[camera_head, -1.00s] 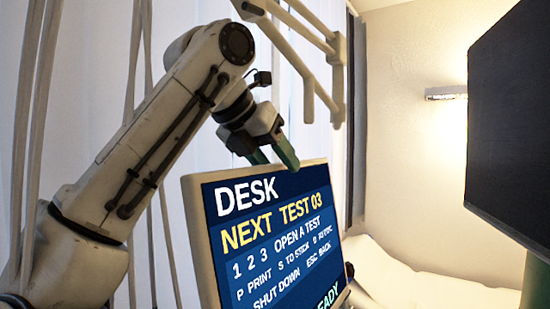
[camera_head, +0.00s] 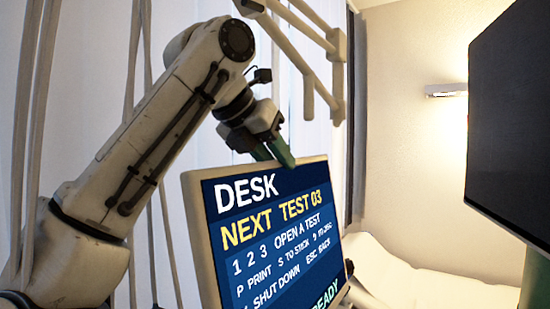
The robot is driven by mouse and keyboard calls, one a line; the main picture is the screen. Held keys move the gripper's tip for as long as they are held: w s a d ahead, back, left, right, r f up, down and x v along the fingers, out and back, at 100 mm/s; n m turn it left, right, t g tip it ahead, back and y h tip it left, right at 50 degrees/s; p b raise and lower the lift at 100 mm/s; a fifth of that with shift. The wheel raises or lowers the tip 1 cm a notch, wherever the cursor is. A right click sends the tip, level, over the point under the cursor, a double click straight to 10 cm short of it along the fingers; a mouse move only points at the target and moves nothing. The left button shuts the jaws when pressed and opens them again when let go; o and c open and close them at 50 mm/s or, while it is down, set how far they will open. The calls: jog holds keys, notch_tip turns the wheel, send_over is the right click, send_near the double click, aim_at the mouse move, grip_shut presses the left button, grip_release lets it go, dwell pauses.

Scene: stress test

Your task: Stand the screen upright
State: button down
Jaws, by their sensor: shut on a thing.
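The screen (camera_head: 275,235) is a flat panel with a pale frame and a blue display reading "DESK" and "NEXT TEST 03". It stands in the lower middle of the head view, at an angle to the camera, and its top edge slopes in the picture. Its lower edge is cut off by the frame. My gripper (camera_head: 274,153) is at the top edge of the screen, shut on it, with a green finger showing in front of the edge. The far finger is partly hidden.
A large dark panel (camera_head: 510,120) hangs at the right, close to the camera. A pale beam frame (camera_head: 305,50) is above and behind my gripper. A white bed-like surface (camera_head: 420,275) lies at the lower right. A lit wall lamp (camera_head: 446,91) is on the back wall.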

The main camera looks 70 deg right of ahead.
jog(key=shift+s+a+f+t+b, duration=0.15)
jog(key=shift+s+t+b, duration=0.3)
jog(key=shift+b, duration=0.35)
jog(key=shift+s+a+r+m+t+h+b, duration=0.15)
jog(key=shift+s+m+t+b, duration=0.1)
jog(key=shift+s+b, duration=0.35)
jog(key=shift+s+a+r+m+t+h+b, duration=0.15)
jog(key=shift+s+m+t+b, duration=0.2)
jog(key=shift+s, duration=0.35)
jog(key=shift+f, duration=0.1)
jog(key=c, duration=0.9)
grip_release()
jog(key=b+v, duration=0.1)
jog(key=v, duration=0.9)
jog(key=shift+w+a+r, duration=0.15)
jog(key=shift+a+r, duration=0.1)
jog(key=shift+r, duration=0.05)
